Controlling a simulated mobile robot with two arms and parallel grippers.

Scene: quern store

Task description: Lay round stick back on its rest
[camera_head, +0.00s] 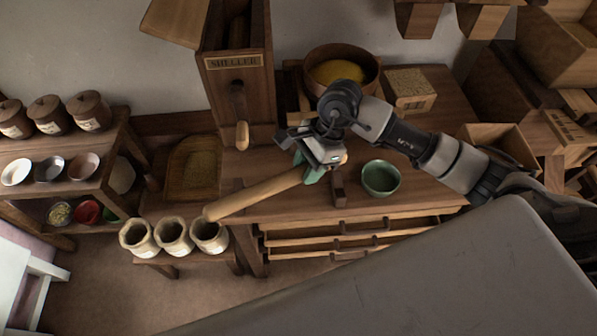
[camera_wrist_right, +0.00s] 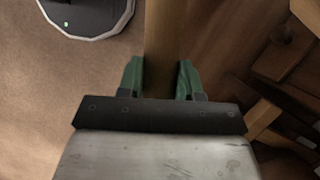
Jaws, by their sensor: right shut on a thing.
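The round stick (camera_head: 258,194) is a long pale wooden rod. My right gripper (camera_head: 318,170) is shut on it near its right end, above the front of the wooden bench. The stick slants down to the left, its far end over the bench's front left corner near the jars. In the right wrist view the stick (camera_wrist_right: 163,40) runs between the green fingers (camera_wrist_right: 163,80). A dark upright wooden piece (camera_head: 338,187), perhaps part of the rest, stands at the bench's front edge just right of the gripper. The stick looks apart from it. My left gripper is not in view.
A green bowl (camera_head: 380,177) stands close right of the gripper. A wooden sheller (camera_head: 235,85) with a crank stands behind left. A round tub of yellow meal (camera_head: 341,60) and a box (camera_head: 410,90) are behind. Several open jars (camera_head: 174,236) stand low at left.

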